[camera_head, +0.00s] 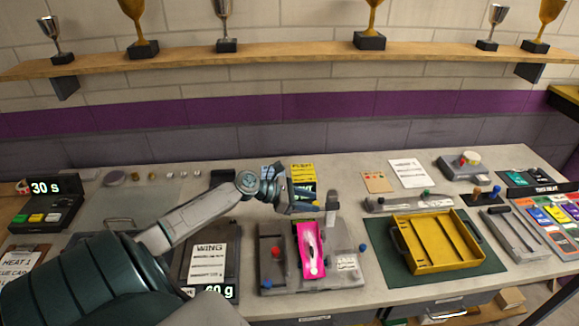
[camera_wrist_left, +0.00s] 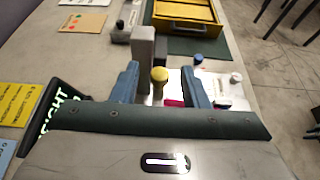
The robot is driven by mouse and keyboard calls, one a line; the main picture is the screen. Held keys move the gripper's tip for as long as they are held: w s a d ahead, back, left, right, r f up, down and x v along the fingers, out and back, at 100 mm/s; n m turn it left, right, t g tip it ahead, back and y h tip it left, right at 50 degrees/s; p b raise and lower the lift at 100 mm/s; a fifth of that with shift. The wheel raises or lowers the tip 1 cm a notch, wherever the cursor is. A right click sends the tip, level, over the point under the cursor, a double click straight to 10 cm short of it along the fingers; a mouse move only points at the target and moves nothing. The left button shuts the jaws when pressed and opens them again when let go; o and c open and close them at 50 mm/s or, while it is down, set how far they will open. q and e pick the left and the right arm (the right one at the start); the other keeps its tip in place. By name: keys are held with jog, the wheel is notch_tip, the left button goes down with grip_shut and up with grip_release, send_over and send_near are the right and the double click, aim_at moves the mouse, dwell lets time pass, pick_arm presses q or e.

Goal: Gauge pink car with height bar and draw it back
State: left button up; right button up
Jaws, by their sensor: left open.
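The pink car (camera_head: 311,250) lies lengthwise on a grey gauge fixture (camera_head: 348,238), between a red knob (camera_head: 276,251) and a blue knob (camera_head: 362,247). A grey upright (camera_head: 331,203), possibly part of the height gauge, stands at the fixture's far end. My left gripper (camera_head: 312,203) is above that end, beside the upright. The grey upright (camera_wrist_left: 143,46) shows just beyond. Only a pink sliver of the car (camera_wrist_left: 173,103) shows there. My right gripper is not seen.
A yellow tray (camera_head: 400,228) on a green mat (camera_head: 481,264) lies right of the fixture. A wing card (camera_head: 207,262) and a 60 g display (camera_head: 222,291) are to its left.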

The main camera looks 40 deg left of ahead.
pick_arm(q)
jog(key=v, duration=0.8)
jog(key=shift+r, duration=0.15)
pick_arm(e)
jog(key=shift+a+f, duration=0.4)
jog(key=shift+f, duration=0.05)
pick_arm(q)
jog(key=shift+s+a, duration=0.1)
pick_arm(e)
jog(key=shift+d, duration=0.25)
